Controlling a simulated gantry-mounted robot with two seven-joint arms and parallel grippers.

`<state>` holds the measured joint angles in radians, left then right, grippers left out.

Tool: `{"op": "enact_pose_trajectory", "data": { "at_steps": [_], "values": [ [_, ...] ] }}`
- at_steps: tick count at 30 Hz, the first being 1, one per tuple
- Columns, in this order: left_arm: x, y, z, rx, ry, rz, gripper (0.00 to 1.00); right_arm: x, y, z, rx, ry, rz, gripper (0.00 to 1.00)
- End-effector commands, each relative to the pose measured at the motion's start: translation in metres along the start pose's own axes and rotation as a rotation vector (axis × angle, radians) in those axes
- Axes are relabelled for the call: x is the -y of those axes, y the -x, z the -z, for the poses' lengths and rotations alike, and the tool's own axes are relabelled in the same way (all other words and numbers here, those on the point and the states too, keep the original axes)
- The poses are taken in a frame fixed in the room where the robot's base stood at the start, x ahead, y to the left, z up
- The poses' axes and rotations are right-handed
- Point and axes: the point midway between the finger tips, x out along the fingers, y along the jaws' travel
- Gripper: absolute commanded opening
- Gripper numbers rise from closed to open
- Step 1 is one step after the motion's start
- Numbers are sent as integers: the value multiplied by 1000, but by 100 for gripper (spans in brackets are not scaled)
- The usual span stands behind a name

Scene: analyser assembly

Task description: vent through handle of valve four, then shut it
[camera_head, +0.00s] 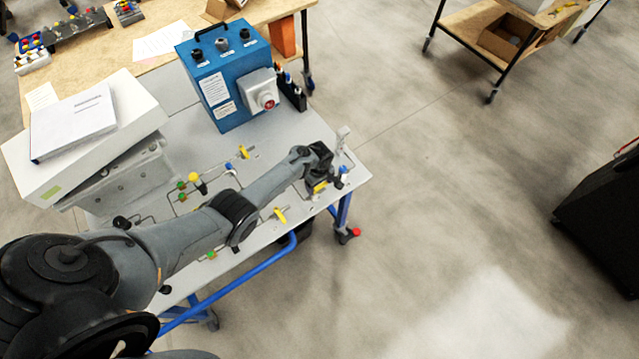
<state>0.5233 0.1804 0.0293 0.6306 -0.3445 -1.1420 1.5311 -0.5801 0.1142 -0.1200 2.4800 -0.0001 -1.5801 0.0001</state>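A grey work table (300,140) carries thin pipe lines with several small valves. One yellow handle (320,187) is right at my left gripper (325,182), near the table's right corner. Another yellow handle (281,215) is near the front edge, and a third yellow handle (243,152) lies farther back. I cannot read which valve is number four. My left gripper points down at the first handle; whether its fingers touch it or are closed is too small to tell. My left arm hides part of the pipe lines. My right gripper is out of view.
A blue box (222,85) with a red button stands at the back of the table. A white box with a booklet (75,122) sits at the left. A white upright piece (343,138) stands close behind my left gripper.

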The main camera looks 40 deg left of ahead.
Motion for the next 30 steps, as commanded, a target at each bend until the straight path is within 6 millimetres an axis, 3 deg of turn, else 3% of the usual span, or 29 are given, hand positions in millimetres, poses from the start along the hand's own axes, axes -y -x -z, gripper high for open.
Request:
{"op": "enact_pose_trajectory", "data": {
  "at_steps": [1, 3, 14, 30],
  "values": [
    [0, 0, 0, 0, 0, 1, 57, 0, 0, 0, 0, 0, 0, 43],
    [0, 0, 0, 0, 0, 1, 47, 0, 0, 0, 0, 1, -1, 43],
    [0, 1, -2, 1, -59, 1, 47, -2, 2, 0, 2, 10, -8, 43],
    [3, 1, -13, 1, -492, 2, 47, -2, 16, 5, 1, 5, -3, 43]
  ]
}}
